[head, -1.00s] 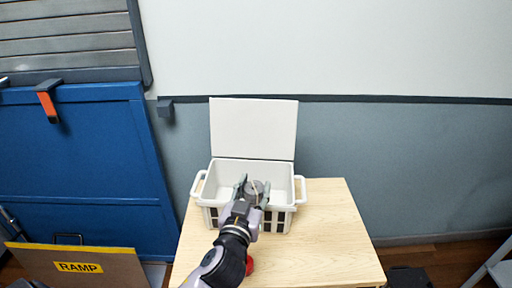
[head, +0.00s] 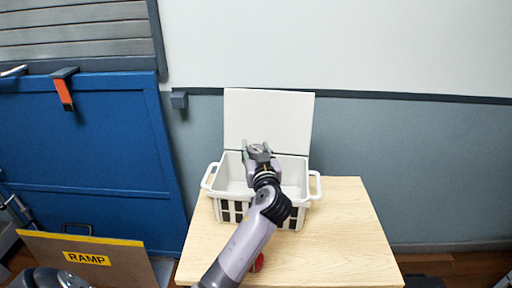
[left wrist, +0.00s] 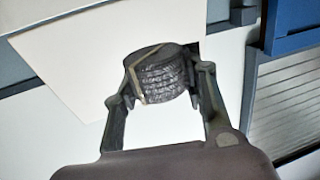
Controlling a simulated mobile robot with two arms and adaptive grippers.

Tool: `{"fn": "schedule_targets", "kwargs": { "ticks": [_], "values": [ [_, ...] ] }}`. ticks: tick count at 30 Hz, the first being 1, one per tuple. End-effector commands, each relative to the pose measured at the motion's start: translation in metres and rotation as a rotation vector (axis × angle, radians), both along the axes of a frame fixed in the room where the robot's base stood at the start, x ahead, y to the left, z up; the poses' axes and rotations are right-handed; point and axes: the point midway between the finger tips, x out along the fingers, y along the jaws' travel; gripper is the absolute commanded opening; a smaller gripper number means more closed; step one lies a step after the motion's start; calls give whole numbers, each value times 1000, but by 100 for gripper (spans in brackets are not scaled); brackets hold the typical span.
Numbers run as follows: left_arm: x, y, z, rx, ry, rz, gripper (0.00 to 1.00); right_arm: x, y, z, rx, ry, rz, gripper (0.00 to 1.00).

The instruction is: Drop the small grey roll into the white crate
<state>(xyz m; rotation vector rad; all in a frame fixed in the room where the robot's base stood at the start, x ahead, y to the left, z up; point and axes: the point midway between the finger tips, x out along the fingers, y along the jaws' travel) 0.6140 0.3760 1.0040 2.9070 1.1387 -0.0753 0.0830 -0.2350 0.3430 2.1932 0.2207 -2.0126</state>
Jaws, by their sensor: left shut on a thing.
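The small grey roll (left wrist: 160,78) is ribbed, with a pale band around it. It sits between the two fingers of my left gripper (left wrist: 161,88) in the left wrist view. In the head view my left gripper (head: 259,150) is over the back part of the white crate (head: 233,192), in front of its raised lid. The roll is small and partly hidden there among the fingers. The crate stands on the wooden table with its lid (head: 268,115) upright at the back. My arm hides part of the crate's inside and front. My right gripper is not in view.
The light wooden table (head: 340,235) is clear to the right of the crate. A red object (head: 257,263) lies on it, partly hidden by my arm. A blue panel (head: 85,150) with an orange-and-grey clip (head: 64,90) and a RAMP board (head: 85,258) stand at left.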

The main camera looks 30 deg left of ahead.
Motion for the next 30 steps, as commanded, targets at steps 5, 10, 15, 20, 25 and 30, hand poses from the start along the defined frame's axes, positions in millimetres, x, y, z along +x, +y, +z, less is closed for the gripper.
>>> {"fn": "schedule_targets", "kwargs": {
  "ticks": [5,10,15,20,25,30],
  "values": [
    [0,0,-11,1,0,0,16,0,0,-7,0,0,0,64],
    [0,0,-12,1,-1,0,16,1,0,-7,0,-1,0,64],
    [0,0,-12,0,0,0,42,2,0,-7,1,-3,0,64],
    [0,0,-12,0,0,0,53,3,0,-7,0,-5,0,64],
    [0,0,-12,0,0,-1,63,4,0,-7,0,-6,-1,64],
    [0,0,-12,0,0,-1,63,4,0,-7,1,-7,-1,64]
  ]
}}
